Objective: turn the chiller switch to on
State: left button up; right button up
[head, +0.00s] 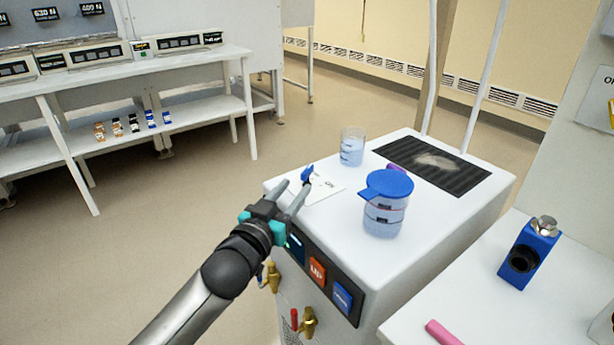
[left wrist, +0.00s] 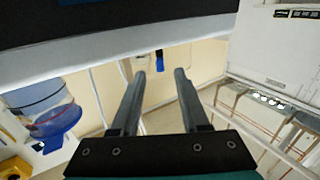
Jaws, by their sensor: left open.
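The chiller is a white box (head: 440,230) in the middle of the head view. Its small blue switch (head: 308,173) stands up from a white label plate (head: 323,192) with dark lettering, probably ON, on the chiller top. In the left wrist view the blue switch (left wrist: 159,61) shows just beyond the fingertips, in line with the gap between them. My left gripper (head: 296,184) is open and empty, with its fingertips close to the switch; I cannot tell whether they touch it. The left wrist view also shows both fingers (left wrist: 160,75) apart. My right gripper is not in view.
A blue-lidded jar (head: 383,218) and a beaker (head: 352,148) stand on the chiller top, right of and behind the switch. A dark ribbed mat (head: 455,172) lies at the back. The front panel has an orange UP button (head: 317,271).

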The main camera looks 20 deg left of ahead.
aim_at(303, 179)
pick_arm(q)
jog(key=w, duration=0.2)
jog(key=w+b, duration=0.1)
jog(key=w, duration=0.2)
jog(key=shift+w+d, duration=0.3)
jog(key=shift+d, duration=0.1)
jog(key=shift+w+d+b, duration=0.15)
jog(key=shift+w+b, duration=0.3)
jog(key=shift+w, duration=0.4)
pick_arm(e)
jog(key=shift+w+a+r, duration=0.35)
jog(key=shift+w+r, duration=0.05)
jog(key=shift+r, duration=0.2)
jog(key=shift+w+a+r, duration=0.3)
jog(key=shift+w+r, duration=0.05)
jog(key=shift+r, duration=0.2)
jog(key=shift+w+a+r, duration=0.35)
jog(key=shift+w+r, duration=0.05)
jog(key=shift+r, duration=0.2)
pick_arm(q)
grip_shut()
